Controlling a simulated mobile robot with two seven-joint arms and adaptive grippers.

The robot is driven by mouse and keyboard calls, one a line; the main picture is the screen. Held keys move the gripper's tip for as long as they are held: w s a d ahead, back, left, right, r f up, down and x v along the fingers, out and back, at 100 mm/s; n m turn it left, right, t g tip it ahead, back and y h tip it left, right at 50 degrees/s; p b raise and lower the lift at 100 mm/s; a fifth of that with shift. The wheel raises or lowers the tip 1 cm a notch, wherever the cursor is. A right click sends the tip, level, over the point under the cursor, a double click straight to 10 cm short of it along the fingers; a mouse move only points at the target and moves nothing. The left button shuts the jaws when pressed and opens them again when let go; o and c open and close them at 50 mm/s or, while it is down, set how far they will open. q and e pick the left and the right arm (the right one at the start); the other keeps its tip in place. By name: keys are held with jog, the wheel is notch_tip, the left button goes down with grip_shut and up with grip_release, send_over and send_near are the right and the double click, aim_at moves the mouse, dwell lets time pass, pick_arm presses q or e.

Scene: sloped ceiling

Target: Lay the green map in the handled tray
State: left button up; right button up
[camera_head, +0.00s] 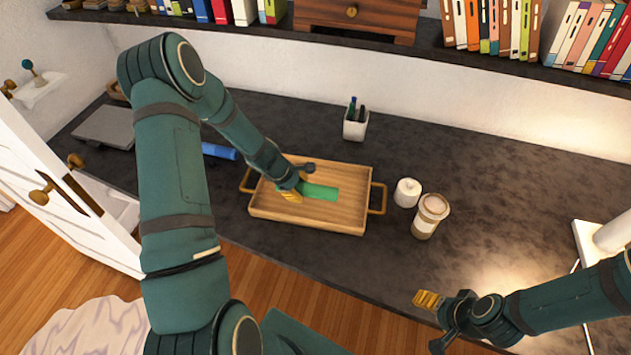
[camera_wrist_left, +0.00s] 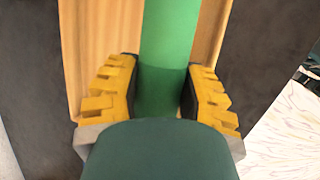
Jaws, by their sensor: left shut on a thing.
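The green map (camera_head: 320,191) is a rolled green tube. It lies over the floor of the wooden handled tray (camera_head: 345,217), inside its walls in the head view; I cannot tell whether it touches the floor. My left gripper (camera_head: 296,191) is shut on the map's left part. In the left wrist view the map (camera_wrist_left: 168,50) runs between the yellow fingers of my left gripper (camera_wrist_left: 160,95), with the tray (camera_wrist_left: 95,45) below. My right gripper (camera_head: 432,318) is empty over the counter's front edge at lower right; its finger opening is hard to make out.
A white pen cup (camera_head: 355,128) stands behind the tray. A white jar (camera_head: 407,192) and a lidded cup (camera_head: 429,216) stand to its right. A blue roll (camera_head: 219,151) lies to its left, partly behind my arm. The dark counter (camera_head: 510,200) is clear further right.

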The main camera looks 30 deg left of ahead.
aim_at(306, 207)
pick_arm(q)
jog(key=shift+w+d, duration=0.15)
jog(key=shift+w, duration=0.1)
jog(key=shift+f, duration=0.1)
jog(key=shift+s+f+b, duration=0.1)
jog(key=shift+f+b, duration=0.6)
jog(key=shift+f, duration=0.05)
notch_tip(306, 207, down, 4)
jog(key=b, duration=0.3)
jog(key=shift+f, duration=0.25)
jog(key=shift+f+b, duration=1)
jog(key=shift+b, duration=0.2)
jog(key=o, duration=1.2)
